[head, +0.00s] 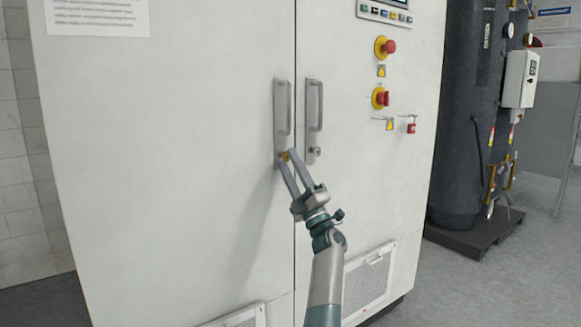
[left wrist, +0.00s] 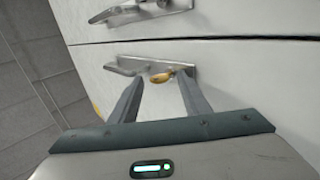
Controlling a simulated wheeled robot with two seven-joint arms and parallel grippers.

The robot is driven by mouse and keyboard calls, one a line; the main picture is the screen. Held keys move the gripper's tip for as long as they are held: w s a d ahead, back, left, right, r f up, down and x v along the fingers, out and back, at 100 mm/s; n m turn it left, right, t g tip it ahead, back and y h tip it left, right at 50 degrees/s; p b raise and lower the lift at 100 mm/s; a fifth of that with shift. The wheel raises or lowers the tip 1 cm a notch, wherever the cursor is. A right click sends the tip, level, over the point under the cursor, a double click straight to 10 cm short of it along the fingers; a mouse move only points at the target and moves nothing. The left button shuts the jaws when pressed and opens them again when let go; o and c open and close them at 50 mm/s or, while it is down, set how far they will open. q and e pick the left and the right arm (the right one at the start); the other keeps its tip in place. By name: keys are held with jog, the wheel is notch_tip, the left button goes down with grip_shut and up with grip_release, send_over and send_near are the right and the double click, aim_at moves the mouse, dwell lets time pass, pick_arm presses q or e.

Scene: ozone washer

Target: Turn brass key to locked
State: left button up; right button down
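The brass key (head: 284,156) sits in the lock at the lower end of the left door's handle plate (head: 281,115) on the white cabinet. It shows as a small gold shape in the left wrist view (left wrist: 161,77). My left gripper (head: 287,158) is at the key, with its two fingers apart, one on each side of it. In the left wrist view the gripper (left wrist: 160,80) shows gaps between the fingers and the key, so it looks open. The key's exact angle is hard to tell. My right gripper is in neither view.
The right door's handle (head: 314,105) with its keyhole is just right of the key. Red and yellow switches (head: 381,97) and a red padlock (head: 411,127) are further right. Vent grilles (head: 367,283) are low on the doors. A dark tank (head: 465,115) stands right of the cabinet.

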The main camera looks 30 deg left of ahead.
pick_arm(q)
jog(key=shift+d+f, duration=0.1)
jog(key=v, duration=1.7)
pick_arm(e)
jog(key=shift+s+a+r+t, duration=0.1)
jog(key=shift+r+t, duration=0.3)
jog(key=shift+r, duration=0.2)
pick_arm(q)
jog(key=shift+d+f, duration=0.1)
jog(key=shift+f, duration=0.05)
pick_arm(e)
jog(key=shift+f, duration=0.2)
